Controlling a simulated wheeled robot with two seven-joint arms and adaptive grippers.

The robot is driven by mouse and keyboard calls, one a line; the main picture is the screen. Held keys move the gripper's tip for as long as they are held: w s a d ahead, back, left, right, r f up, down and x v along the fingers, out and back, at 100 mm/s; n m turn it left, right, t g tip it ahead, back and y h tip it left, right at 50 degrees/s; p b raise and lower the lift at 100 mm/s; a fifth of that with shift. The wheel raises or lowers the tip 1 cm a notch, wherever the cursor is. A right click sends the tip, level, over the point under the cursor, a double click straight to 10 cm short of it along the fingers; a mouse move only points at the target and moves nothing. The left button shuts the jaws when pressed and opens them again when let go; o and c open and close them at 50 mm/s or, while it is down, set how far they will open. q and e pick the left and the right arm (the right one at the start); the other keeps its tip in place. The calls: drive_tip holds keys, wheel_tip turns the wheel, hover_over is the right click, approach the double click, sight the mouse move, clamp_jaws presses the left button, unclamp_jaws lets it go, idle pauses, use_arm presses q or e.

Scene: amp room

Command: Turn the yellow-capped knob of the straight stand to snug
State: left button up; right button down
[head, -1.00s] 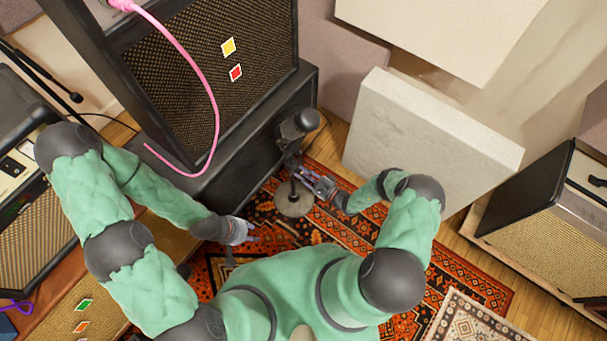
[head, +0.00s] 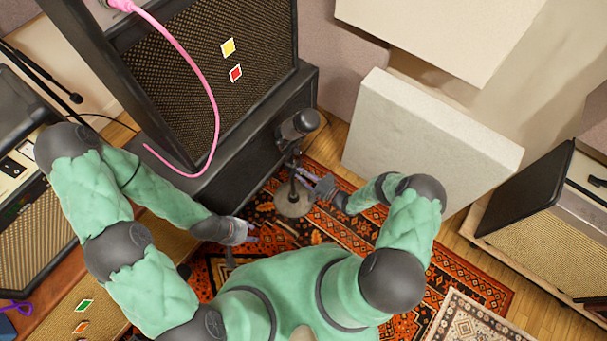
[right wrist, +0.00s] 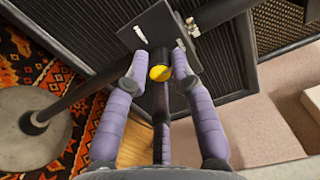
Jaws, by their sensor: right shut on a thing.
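In the head view my right gripper (head: 308,183) is at the stand, just above and right of the base; the knob cannot be made out there. My left gripper (head: 245,232) hangs left of the stand, apart from it; its finger opening is unclear.
A large amplifier stack (head: 215,80) with a pink cable (head: 205,80) stands close behind and left of the stand. A pale panel (head: 430,140) leans to the right. Another amplifier (head: 540,220) is at far right. Open rug (head: 370,225) lies between.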

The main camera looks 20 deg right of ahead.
drive_tip(key=shift+s+a, duration=0.25)
drive_tip(key=shift+a, duration=0.15)
drive_tip(key=c, duration=1.1)
unclamp_jaws()
drive_tip(key=shift+o, duration=0.2)
drive_tip(key=shift+w+d, duration=0.1)
drive_tip(key=v, duration=1.2)
drive_tip(key=shift+d, duration=0.1)
